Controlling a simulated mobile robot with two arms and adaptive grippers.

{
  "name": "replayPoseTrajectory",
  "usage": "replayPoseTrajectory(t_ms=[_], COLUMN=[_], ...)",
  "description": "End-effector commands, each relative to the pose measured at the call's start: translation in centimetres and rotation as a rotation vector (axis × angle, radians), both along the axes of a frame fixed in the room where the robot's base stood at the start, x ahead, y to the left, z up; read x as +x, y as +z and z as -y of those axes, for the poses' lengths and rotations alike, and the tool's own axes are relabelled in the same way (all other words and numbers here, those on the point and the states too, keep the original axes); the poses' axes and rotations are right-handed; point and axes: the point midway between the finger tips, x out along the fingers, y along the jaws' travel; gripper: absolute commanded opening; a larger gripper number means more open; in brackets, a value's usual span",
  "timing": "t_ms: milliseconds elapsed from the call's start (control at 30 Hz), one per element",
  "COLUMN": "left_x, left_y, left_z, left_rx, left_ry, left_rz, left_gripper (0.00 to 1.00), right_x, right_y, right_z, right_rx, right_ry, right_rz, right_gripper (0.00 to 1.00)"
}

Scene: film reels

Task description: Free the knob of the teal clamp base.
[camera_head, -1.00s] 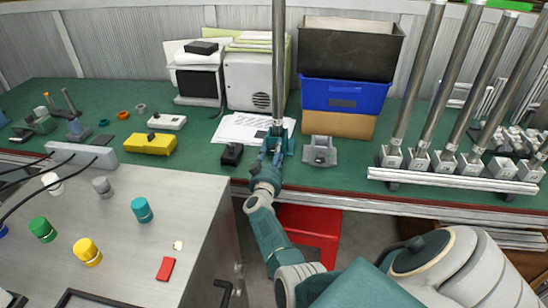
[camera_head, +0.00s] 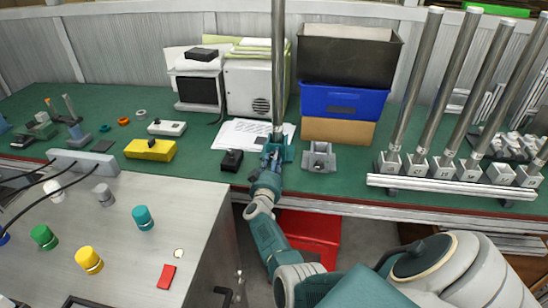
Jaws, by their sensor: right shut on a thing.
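The teal clamp base (camera_head: 287,153) stands on the green bench near its front edge, with a tall steel post (camera_head: 278,75) upright in it. My right gripper (camera_head: 270,160) is at the front left side of the clamp base, shut on a small part there, seemingly the knob. The knob itself is hidden behind the fingers. My left gripper is not in view.
A grey clamp base (camera_head: 319,158) without a post stands just right. A small black box (camera_head: 232,160) lies close on the left. A blue bin (camera_head: 343,98) stands behind.

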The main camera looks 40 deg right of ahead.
Motion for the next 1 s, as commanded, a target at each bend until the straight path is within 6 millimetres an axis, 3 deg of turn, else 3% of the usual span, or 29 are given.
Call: replayPoseTrajectory(t_ms=[133, 167, 267, 633, 1000], left_x=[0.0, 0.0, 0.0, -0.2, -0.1], left_y=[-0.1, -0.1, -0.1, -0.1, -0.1], left_z=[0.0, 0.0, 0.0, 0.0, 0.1], left_rx=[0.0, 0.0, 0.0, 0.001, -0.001], left_ry=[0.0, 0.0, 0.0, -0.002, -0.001], left_rz=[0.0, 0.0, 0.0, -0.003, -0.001], left_gripper=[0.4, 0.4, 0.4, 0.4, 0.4], right_x=[0.2, 0.2, 0.2, -0.2, -3.2], right_y=[0.5, 0.5, 0.5, 0.1, 0.2], right_z=[0.1, 0.1, 0.1, -0.4, -4.1], right_rx=[-0.009, -0.009, -0.008, -0.002, -0.003], right_ry=[0.0, 0.0, 0.0, 0.001, -0.001], right_rz=[0.006, 0.006, 0.006, 0.004, 0.005], right_gripper=[0.04, 0.32, 0.49, 0.49, 0.49])
